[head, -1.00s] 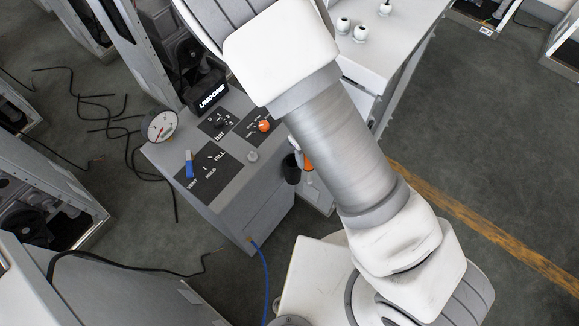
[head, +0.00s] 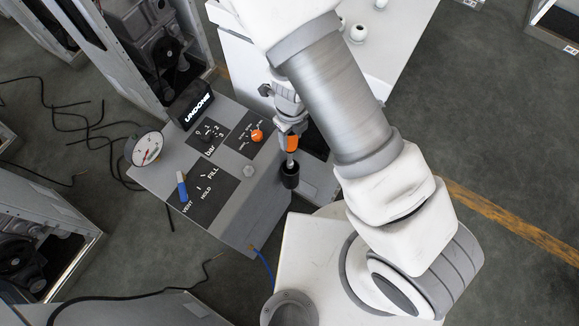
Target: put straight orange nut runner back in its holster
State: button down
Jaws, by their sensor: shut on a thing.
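The orange nut runner (head: 292,143) is in the head view, right of the grey control panel. Its grey shaft points down toward the holster. The holster (head: 290,176) is a black cup at the panel box's right side. The shaft's lower end meets the cup's mouth in the picture; I cannot tell how deep it sits. My gripper (head: 288,122) is shut on the nut runner's upper part, from above. My arm hides part of the area behind it.
The grey panel box (head: 233,215) carries a gauge (head: 146,149), a blue-handled valve (head: 182,186), an orange knob (head: 257,135) and an UNDONE sign (head: 197,105). A white table (head: 395,45) with small white parts stands behind. Black cables lie on the floor at left.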

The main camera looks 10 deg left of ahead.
aim_at(291, 163)
notch_tip(291, 163, down, 16)
jog(key=b, duration=0.5)
jog(key=shift+c, duration=1.5)
grip_release()
jog(key=shift+r, duration=0.1)
notch_tip(291, 163, up, 12)
jog(key=p, duration=0.4)
jog(key=shift+s, duration=0.15)
